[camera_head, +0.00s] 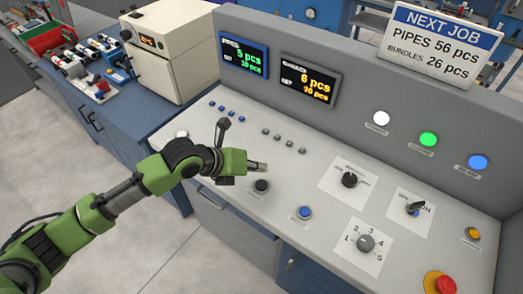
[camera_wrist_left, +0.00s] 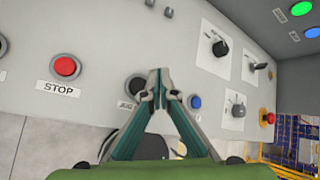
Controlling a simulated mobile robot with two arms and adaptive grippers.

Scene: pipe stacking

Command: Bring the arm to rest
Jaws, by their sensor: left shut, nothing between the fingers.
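My left arm reaches in from the left over the control panel (camera_head: 335,225). My left gripper (camera_head: 258,167) is shut and empty above the front left part of the panel, close to a black button (camera_head: 262,186). In the left wrist view the fingertips (camera_wrist_left: 158,88) meet, and the black button (camera_wrist_left: 135,87) shows partly behind them. A blue button (camera_wrist_left: 195,101) is just to their right and a red STOP button (camera_wrist_left: 65,67) to their left. I cannot tell whether the fingertips touch the panel. My right gripper is not in view.
A blue bench (camera_head: 110,112) with a beige oven (camera_head: 170,55) stands at left. Grey floor (camera_head: 150,245) is open in front.

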